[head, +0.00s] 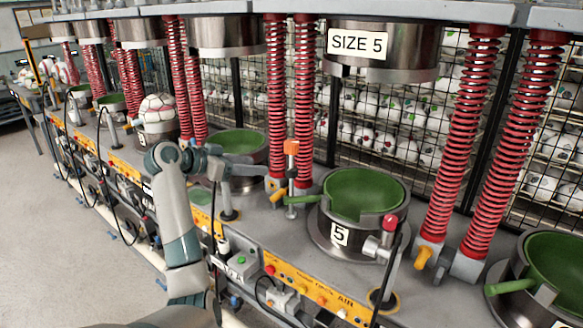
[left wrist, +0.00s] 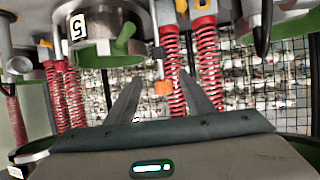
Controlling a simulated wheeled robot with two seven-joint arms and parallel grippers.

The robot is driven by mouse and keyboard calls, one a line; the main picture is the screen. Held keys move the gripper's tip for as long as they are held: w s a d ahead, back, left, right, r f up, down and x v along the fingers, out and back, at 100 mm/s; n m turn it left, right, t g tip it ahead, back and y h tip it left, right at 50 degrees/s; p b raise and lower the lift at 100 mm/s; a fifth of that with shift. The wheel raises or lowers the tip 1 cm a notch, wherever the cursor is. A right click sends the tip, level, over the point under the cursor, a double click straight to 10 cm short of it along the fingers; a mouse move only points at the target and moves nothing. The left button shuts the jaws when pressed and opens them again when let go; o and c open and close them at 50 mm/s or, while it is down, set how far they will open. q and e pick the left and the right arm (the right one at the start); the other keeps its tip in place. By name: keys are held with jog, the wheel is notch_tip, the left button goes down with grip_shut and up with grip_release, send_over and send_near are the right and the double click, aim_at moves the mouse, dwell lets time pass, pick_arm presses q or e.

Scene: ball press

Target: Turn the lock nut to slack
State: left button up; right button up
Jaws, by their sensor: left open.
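An orange block (head: 291,147), which looks like the lock nut, sits on top of a thin upright post left of the mould (head: 362,196) marked 5. A green handle (head: 305,198) sticks out from the mould below it. My left gripper (head: 258,171) is left of the orange block, apart from it in the head view. In the left wrist view, which is upside down, my left gripper (left wrist: 163,74) is open and empty. The orange block (left wrist: 163,88) shows between its fingers, farther off. The mould (left wrist: 100,50) is at the top left. My right gripper is not in view.
Red springs (head: 304,100) stand right behind the orange block. A metal post with a red knob (head: 390,222) and a black hose stands in front of the mould. A SIZE 5 press head (head: 382,50) hangs above it. Another green mould (head: 238,143) is behind my left wrist.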

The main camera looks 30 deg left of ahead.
aim_at(290, 168)
pick_arm(q)
jog(key=p+x, duration=0.5)
jog(key=x, duration=0.9)
jog(key=shift+w+d+f, duration=0.15)
jog(key=shift+w, duration=0.2)
jog(key=shift+w+d+f+p, duration=0.15)
jog(key=shift+w+f+p, duration=0.15)
jog(key=shift+w, duration=0.15)
jog(key=c, duration=1.1)
